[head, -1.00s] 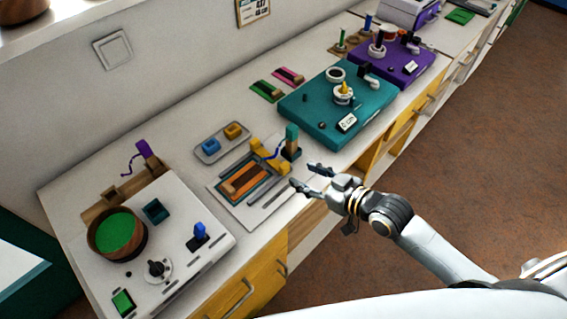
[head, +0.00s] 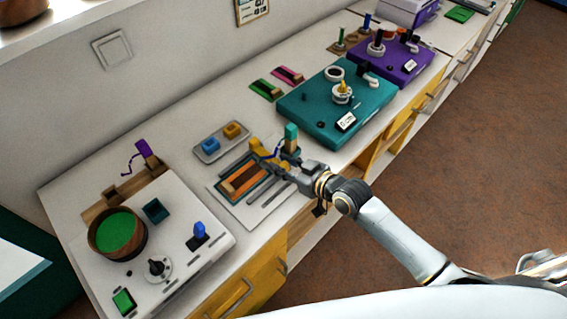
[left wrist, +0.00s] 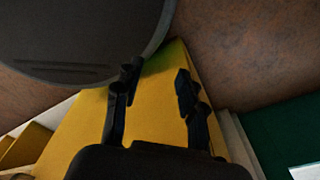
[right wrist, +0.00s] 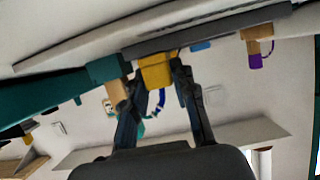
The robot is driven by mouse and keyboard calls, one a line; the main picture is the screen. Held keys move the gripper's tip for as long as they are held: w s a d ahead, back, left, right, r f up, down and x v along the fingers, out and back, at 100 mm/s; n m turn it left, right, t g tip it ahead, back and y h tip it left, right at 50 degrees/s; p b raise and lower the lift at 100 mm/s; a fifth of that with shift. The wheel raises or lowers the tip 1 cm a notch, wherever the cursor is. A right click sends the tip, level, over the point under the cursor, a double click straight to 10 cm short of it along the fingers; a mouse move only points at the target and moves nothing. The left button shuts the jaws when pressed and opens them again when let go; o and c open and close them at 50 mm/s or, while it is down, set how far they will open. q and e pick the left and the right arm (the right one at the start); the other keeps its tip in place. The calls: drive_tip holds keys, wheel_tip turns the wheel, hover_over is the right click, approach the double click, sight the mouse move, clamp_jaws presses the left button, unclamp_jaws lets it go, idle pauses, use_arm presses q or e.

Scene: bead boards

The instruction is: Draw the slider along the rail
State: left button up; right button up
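The slider looks to be the yellow block (head: 257,147) at the far right end of the white rail board (head: 222,196), which has orange and dark strips. My right gripper (head: 276,165) is at this block, low over the board, and partly covers the board's right end. In the right wrist view the yellow block (right wrist: 157,70) shows between or just beyond the spread fingertips; I cannot tell whether they touch it. My left gripper (left wrist: 156,75) is open and empty in the left wrist view, with a yellow cabinet front beyond it. It is outside the head view.
A teal-topped post (head: 291,138) stands close beside my right gripper. A grey tray (head: 221,143) with blue and yellow blocks lies behind the board. A white console (head: 190,262) with a green bowl is at left, a teal box (head: 335,108) at right.

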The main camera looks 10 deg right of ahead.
sight(255, 196)
clamp_jaws()
drive_tip(key=shift+s, duration=0.1)
drive_tip(key=s+a+p, duration=0.2)
drive_tip(key=a, duration=0.1)
drive_tip(key=a+p, duration=0.1)
drive_tip(key=shift+s+a+r+p, duration=0.2)
drive_tip(key=shift+s+r+p, duration=0.1)
drive_tip(key=shift+s+p, duration=0.1)
drive_tip(key=s+a, duration=0.1)
drive_tip(key=s+a+p, duration=0.1)
drive_tip(key=a, duration=0.2)
drive_tip(key=shift+s+a+f+p, duration=0.15)
drive_tip(key=shift+s+f+p, duration=0.15)
drive_tip(key=shift+s+p, duration=0.1)
drive_tip(key=o, duration=0.7)
unclamp_jaws()
drive_tip(key=shift+a, duration=0.1)
